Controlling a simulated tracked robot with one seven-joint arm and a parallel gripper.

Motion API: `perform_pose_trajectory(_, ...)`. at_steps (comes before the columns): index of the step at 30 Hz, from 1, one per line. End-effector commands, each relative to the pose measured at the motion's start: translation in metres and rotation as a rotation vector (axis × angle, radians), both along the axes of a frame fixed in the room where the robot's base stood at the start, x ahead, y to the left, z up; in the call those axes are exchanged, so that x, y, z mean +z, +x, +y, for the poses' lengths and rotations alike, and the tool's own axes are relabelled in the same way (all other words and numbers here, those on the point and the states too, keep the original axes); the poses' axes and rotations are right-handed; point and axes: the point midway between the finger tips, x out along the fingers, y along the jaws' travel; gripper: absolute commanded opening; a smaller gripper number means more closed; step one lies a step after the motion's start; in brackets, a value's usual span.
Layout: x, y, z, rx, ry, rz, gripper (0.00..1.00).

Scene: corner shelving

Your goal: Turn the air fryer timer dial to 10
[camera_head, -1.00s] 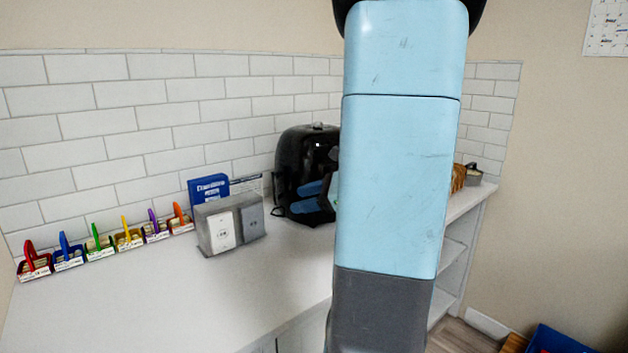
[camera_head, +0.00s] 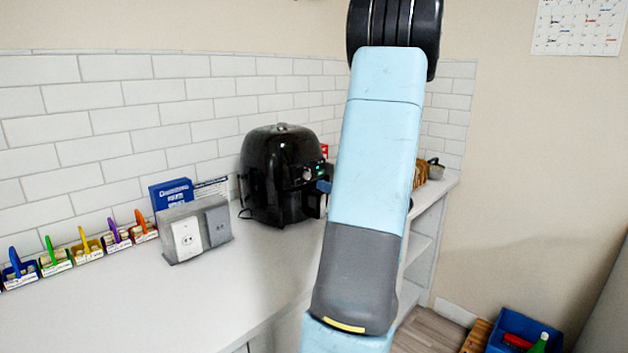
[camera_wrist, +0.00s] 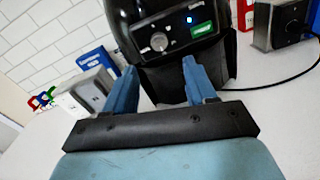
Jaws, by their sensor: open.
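The black air fryer (camera_head: 277,174) stands on the white counter against the tiled wall. Its front panel faces the gripper in the wrist view, with a round silver dial (camera_wrist: 159,41), a small blue light (camera_wrist: 190,20) and a green label (camera_wrist: 203,30). The dial's setting is too small to read. My gripper (camera_wrist: 158,72) is open and empty, its two blue fingers apart just in front of the air fryer, below the dial in the picture. In the head view my arm hides most of the gripper; a blue fingertip (camera_head: 324,186) shows beside the fryer's front.
A grey outlet box (camera_head: 195,229) and a blue book (camera_head: 172,193) stand left of the fryer. Several small coloured bins line the wall farther left. A black cable (camera_wrist: 285,83) lies on the counter in the wrist view. The front counter is clear.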

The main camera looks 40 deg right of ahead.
Motion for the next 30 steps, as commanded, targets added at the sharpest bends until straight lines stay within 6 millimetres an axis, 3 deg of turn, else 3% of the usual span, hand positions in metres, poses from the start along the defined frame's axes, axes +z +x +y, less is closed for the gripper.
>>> perform_pose_trajectory(9,0.0,0.055,0.001,0.003,-0.002,0.0,0.56)
perform_pose_trajectory(15,0.0,0.077,0.001,0.001,-0.001,0.001,0.56)
perform_pose_trajectory(28,0.0,0.085,0.001,0.0,-0.001,0.001,0.56)
perform_pose_trajectory(30,0.0,0.085,0.001,0.0,-0.001,0.001,0.5)
